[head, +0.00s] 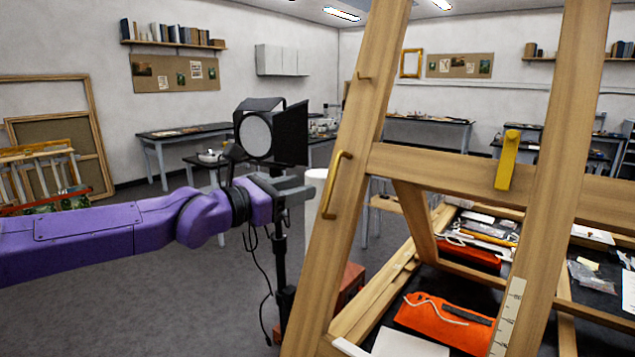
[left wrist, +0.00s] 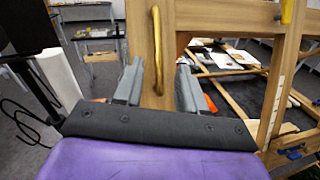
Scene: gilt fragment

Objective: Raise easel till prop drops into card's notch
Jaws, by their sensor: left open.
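The wooden easel frame (head: 376,110) stands tilted at the right of the head view, with a brass handle (head: 335,185) on its left leg. The handle also shows upright in the left wrist view (left wrist: 157,50). My left gripper (head: 298,190) is open and empty, just left of that leg in the head view. In the left wrist view its two fingers (left wrist: 158,86) are apart, with the leg and the handle's lower end between and beyond them. I cannot tell whether they touch the wood. A slanted wooden bar (head: 414,215) shows behind the crosspiece. I cannot pick out the notch.
A yellow catch (head: 508,160) sits on the crosspiece. A pale marked strip (head: 507,318) is on the right leg. An orange cloth (head: 450,320) lies on the dark bench under the frame. A studio lamp (head: 270,132) stands behind my left gripper, with cables hanging down.

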